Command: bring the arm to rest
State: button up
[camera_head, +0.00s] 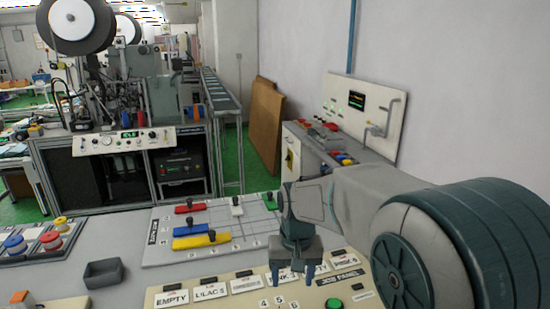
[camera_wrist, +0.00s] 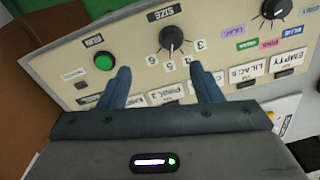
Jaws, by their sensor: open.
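My gripper (camera_head: 292,272) hangs over the job panel (camera_head: 238,301) at the lower middle of the head view, fingers pointing down. In the wrist view my gripper (camera_wrist: 160,85) shows two blue fingers spread apart with nothing between them. Beyond the fingertips are the size knob (camera_wrist: 171,38) and a green button (camera_wrist: 104,61) on the panel. The fingers appear apart from the knob. The green button also shows in the head view (camera_head: 334,303). My arm reaches in from the right.
A grey board (camera_head: 160,250) with red, yellow and blue handled pieces lies behind the panel. A small dark tray (camera_head: 103,273) stands at left, near a box of coloured buttons (camera_head: 40,240). A control desk (camera_head: 335,150) stands by the right wall. Label plates (camera_wrist: 250,70) line the panel.

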jog(key=s+d+r+t, duration=0.1)
jog(key=s+d, duration=0.4)
jog(key=s, duration=0.3)
jog(key=s+d+r+t, duration=0.1)
jog(key=s+d, duration=0.5)
jog(key=s, duration=0.2)
jog(key=shift+s+r+m+t, duration=0.25)
jog(key=shift+s+m+t, duration=0.05)
jog(key=shift+s, duration=0.1)
